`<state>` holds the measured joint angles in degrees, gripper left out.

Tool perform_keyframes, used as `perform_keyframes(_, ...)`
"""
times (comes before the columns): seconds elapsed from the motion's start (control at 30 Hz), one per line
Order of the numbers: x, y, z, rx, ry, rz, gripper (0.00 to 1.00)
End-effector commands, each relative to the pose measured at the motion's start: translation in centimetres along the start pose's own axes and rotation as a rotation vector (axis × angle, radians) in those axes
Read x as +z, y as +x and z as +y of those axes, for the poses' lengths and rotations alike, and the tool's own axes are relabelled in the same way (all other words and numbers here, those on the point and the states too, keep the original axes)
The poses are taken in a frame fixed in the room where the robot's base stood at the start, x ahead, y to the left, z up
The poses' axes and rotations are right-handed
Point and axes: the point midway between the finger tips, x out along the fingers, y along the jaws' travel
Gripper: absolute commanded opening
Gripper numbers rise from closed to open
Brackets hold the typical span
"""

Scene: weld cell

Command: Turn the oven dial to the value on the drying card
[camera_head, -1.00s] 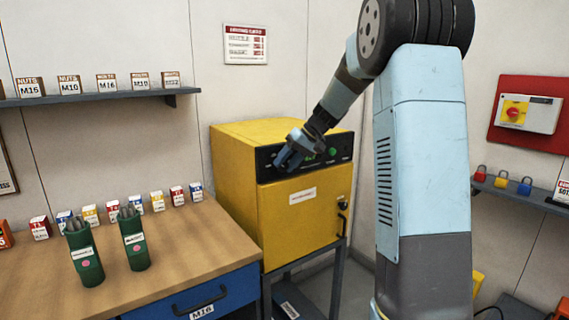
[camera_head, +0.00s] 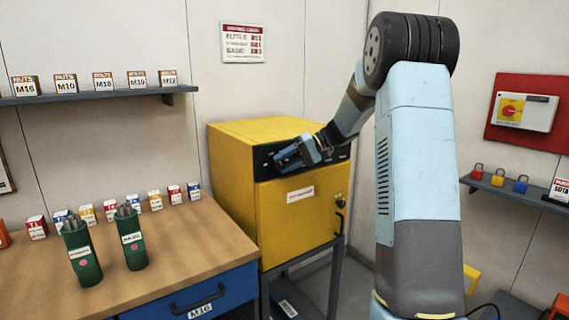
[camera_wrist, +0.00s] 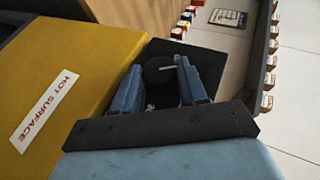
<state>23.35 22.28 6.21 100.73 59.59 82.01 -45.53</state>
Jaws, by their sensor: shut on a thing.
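The yellow oven (camera_head: 232,150) stands beside the workbench, with a black control panel (camera_head: 262,160) along its upper front. My gripper (camera_head: 281,158) is at the left part of this panel. In the wrist view, my gripper (camera_wrist: 160,72) is shut on the round black dial (camera_wrist: 157,68), with one blue finger on each side. A pale pointer mark shows on the dial; the scale around it cannot be read. The red-and-white drying card (camera_head: 243,43) hangs on the wall above the oven. It has several rows of names and values, too small to read surely.
Two green rod canisters (camera_head: 82,255) stand on the wooden bench (camera_head: 185,235), in front of a row of small boxes. A shelf (camera_head: 95,98) with nut boxes is on the left wall. The oven door carries a "HOT SURFACE" label (camera_wrist: 45,112).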

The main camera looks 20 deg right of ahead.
Motion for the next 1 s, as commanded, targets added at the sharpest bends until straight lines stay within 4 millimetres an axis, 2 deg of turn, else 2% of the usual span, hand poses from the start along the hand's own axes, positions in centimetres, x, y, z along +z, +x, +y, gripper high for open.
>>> perform_keyframes(0.27,0.1,-0.1,0.3,0.003,0.005,0.001,0.12)
perform_keyframes(0.3,0.1,-0.1,0.3,0.003,0.005,0.001,0.44)
perform_keyframes(0.53,0.0,-0.1,0.2,0.002,0.003,0.001,0.66)
perform_keyframes(0.83,0.0,-0.3,0.1,0.002,0.002,0.001,0.66)
perform_keyframes(1.0,0.0,-2.0,0.1,0.002,0.002,0.003,0.66)
